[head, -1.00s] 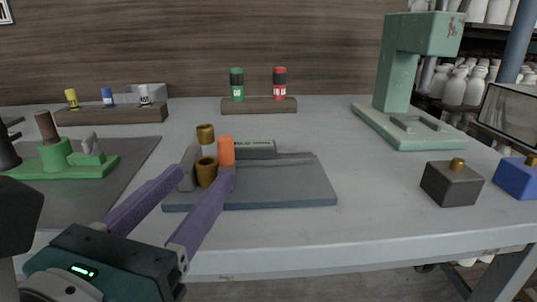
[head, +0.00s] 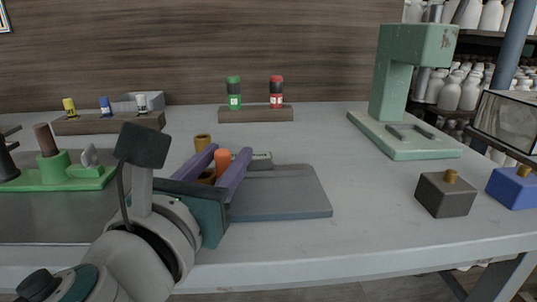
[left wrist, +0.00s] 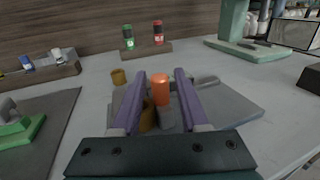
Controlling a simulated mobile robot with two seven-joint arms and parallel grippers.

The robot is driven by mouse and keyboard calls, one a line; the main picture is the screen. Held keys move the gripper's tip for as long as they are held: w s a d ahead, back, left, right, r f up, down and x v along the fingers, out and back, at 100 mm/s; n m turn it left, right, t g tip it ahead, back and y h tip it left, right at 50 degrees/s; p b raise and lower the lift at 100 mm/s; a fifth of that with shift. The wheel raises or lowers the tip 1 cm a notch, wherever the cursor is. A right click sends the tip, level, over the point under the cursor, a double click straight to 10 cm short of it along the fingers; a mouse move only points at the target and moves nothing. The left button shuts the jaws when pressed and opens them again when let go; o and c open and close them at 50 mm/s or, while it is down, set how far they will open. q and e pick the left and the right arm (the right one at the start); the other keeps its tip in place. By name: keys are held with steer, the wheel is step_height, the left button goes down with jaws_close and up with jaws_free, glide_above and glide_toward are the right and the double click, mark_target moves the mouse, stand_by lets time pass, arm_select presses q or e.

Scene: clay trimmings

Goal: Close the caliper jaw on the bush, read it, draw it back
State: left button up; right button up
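The caliper is a blue-grey plate (head: 285,195) with a small grey display block (head: 262,161). An orange peg (head: 223,158) stands on its jaw. A brown bush (head: 207,177) is beside the peg, partly hidden by my finger; in the left wrist view the bush (left wrist: 148,116) shows just left of the peg (left wrist: 160,90). My left gripper (head: 223,160) is open, its purple fingers on either side of the peg with gaps visible. Whether the jaw touches the bush is hidden. The display cannot be read. My right gripper is out of view.
A second brown bush (head: 203,142) stands behind the caliper. A green fixture (head: 60,175) is at left, a green press (head: 400,95) at back right. Grey (head: 445,195) and blue (head: 515,188) blocks stand at right. A wooden rack (head: 256,114) holds green and red bottles.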

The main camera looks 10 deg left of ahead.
arm_select(q)
jaws_close()
stand_by(1.1)
